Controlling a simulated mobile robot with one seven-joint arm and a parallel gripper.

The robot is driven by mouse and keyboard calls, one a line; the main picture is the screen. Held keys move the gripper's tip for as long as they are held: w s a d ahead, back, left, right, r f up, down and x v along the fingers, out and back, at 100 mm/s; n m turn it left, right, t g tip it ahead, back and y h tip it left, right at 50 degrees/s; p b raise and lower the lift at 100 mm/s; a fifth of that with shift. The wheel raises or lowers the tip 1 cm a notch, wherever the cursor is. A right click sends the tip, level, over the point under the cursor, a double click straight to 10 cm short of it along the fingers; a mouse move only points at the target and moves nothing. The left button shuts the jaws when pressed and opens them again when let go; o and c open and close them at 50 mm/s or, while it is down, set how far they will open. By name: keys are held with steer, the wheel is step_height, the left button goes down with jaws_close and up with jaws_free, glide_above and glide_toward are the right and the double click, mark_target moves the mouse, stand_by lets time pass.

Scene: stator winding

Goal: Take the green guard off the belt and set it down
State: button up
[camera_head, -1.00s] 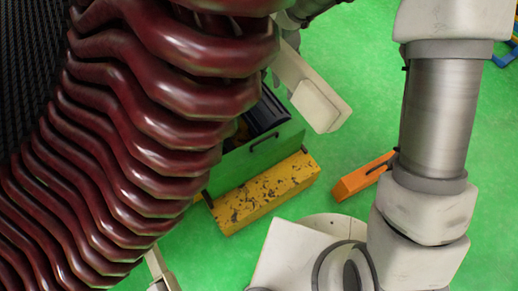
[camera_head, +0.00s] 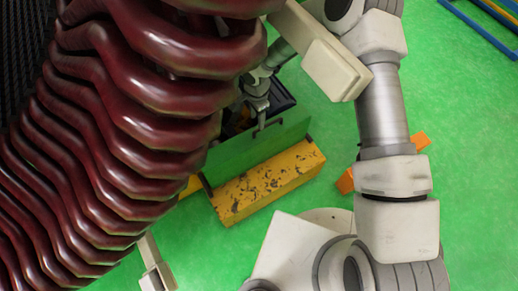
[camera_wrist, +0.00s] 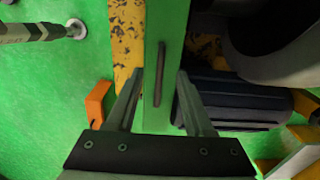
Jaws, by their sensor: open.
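The green guard (camera_head: 270,143) is an upright flat panel beside a worn yellow block in the head view. In the wrist view the guard (camera_wrist: 165,25) is seen edge-on from above, with a dark bar handle (camera_wrist: 160,62) on it. My gripper (camera_wrist: 160,73) is open, its two fingers on either side of the guard's top and handle, with nothing clamped. In the head view my gripper (camera_head: 260,118) is small and just above the guard's upper edge. The belt cannot be made out clearly.
The yellow block (camera_head: 270,182) runs along the guard's near side. A dark ribbed part (camera_wrist: 235,98) lies right of the guard in the wrist view. An orange block (camera_head: 346,182) is partly behind my arm. Large dark red coils (camera_head: 130,130) fill the left. Green floor is open at right.

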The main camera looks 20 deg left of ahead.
mark_target(256, 130)
step_height(256, 130, down, 9)
steer(key=b, duration=0.2)
steer(key=shift+a+r+b, duration=0.1)
steer(key=shift+r+b, duration=0.1)
steer(key=shift+b, duration=0.15)
jaws_close()
steer(key=shift+r, duration=0.1)
stand_by(1.1)
